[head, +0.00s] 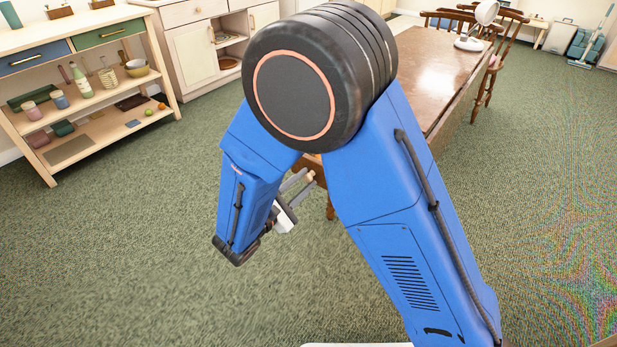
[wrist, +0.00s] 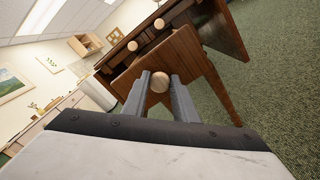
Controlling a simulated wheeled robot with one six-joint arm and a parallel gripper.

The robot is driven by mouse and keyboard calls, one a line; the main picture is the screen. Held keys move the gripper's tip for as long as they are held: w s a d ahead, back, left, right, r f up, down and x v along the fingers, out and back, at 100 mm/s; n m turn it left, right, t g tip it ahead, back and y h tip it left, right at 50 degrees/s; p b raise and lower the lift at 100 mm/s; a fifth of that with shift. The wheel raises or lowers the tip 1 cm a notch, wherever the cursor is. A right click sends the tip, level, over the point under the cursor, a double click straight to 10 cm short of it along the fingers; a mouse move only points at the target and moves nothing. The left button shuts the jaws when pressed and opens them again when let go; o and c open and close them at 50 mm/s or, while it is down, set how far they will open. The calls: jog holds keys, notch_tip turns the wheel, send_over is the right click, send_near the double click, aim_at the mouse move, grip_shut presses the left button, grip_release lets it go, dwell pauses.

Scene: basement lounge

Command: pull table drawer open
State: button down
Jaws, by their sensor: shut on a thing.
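The brown wooden table (head: 440,75) stands behind my arm in the head view. In the wrist view a wooden drawer front (wrist: 186,58) with a round light-wood knob (wrist: 159,82) faces me, and it seems to stand forward of the darker table front behind it. My gripper (wrist: 160,90) is shut on this knob, one finger on each side. In the head view my gripper (head: 300,184) shows beside the table's near end, and my arm hides most of the drawer. Two more round knobs (wrist: 133,46) (wrist: 159,23) show farther back.
A low shelf unit (head: 90,95) with bottles, jars and bowls stands at the left. A white cabinet (head: 195,55) is behind it. Wooden chairs (head: 490,60) stand at the table's far end, and a white lamp (head: 478,25) is on top. Green carpet (head: 140,260) is clear in front.

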jog(key=shift+s, duration=0.1)
jog(key=c, duration=1.4)
grip_release()
jog(key=shift+c, duration=0.2)
jog(key=v, duration=1.7)
